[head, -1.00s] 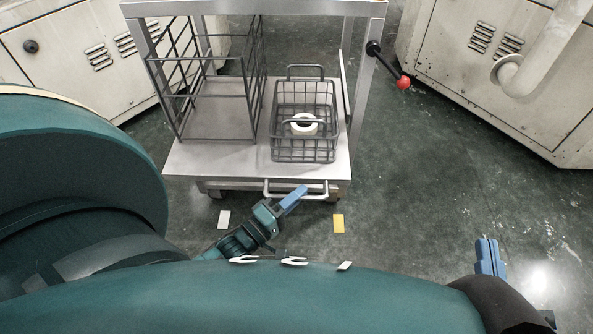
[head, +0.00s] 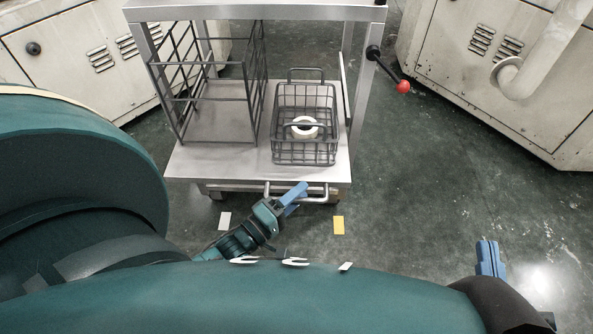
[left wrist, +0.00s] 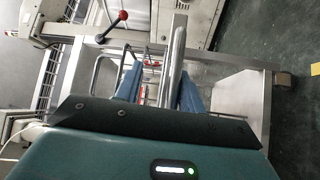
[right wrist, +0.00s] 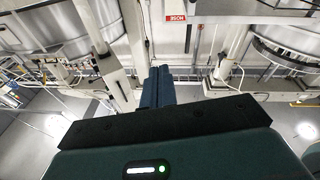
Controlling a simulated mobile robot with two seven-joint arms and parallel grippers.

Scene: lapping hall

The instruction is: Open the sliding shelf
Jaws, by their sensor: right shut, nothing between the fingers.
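The sliding shelf (head: 212,162) is the flat grey lower deck of a metal trolley. A bar handle (head: 326,190) runs along its front edge. My left gripper (head: 294,195) is at this handle, with its blue fingers pointing up and right. In the left wrist view the handle bar (left wrist: 174,62) runs between the two spread fingers (left wrist: 160,92); I cannot tell whether either finger touches it. My right gripper (head: 489,257) is shut and empty at the lower right, away from the trolley; its fingers also show together in the right wrist view (right wrist: 157,86).
A tall wire rack (head: 250,95) and a wire basket (head: 305,152) holding a white ring (head: 304,128) stand on the shelf. A red-knobbed lever (head: 402,87) sticks out at the trolley's right. Cream machine cabinets flank it.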

